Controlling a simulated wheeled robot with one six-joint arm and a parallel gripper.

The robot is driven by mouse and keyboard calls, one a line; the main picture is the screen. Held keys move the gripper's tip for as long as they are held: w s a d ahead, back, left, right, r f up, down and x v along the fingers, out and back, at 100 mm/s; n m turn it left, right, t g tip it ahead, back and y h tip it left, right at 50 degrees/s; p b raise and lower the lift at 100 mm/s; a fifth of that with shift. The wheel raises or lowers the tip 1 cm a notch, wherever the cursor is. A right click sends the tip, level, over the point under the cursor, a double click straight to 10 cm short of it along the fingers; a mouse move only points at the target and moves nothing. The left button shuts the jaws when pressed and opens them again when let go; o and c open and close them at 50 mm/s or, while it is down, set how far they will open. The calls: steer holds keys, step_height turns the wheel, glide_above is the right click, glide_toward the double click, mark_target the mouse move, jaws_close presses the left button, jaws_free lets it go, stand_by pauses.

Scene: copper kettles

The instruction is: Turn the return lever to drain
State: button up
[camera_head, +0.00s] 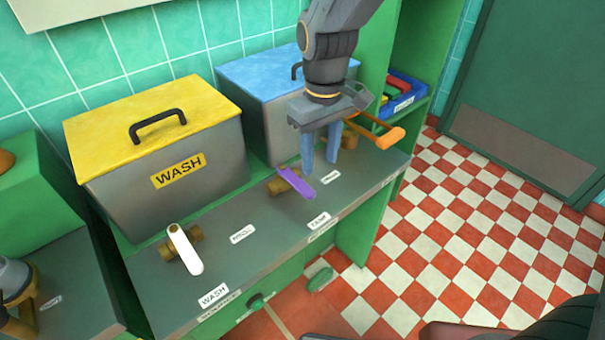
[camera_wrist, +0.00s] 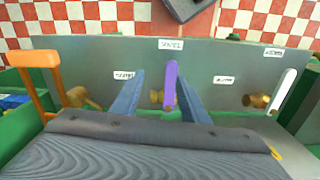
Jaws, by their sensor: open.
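A purple lever (camera_head: 296,182) on a brass valve (camera_head: 279,186) stands on the grey counter, pointing toward the front edge at a small label (camera_head: 318,221). Another label (camera_head: 331,177) lies to its right. The lettering is too small to read surely, so I cannot tell which lever is the return. My gripper (camera_head: 320,162) is open, its blue fingers pointing down close by the purple lever. In the wrist view the purple lever (camera_wrist: 170,88) appears between the open fingertips (camera_wrist: 160,76); I cannot see contact.
A white lever (camera_head: 185,249) is at left by a WASH label (camera_head: 213,294). An orange lever (camera_head: 378,135) is at right. A yellow-lidded WASH tank (camera_head: 150,185) and blue-lidded tank (camera_head: 260,80) stand behind.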

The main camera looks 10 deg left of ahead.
mark_target(302, 186)
steer(key=a+n, duration=0.1)
steer(key=a, duration=0.2)
steer(key=shift+s+a, duration=0.1)
steer(key=shift+a, duration=0.25)
steer(key=shift+a+f, duration=0.15)
steer(key=shift+f, duration=0.15)
steer(key=shift+f+p, duration=0.55)
steer(key=shift+f, duration=3)
jaws_close()
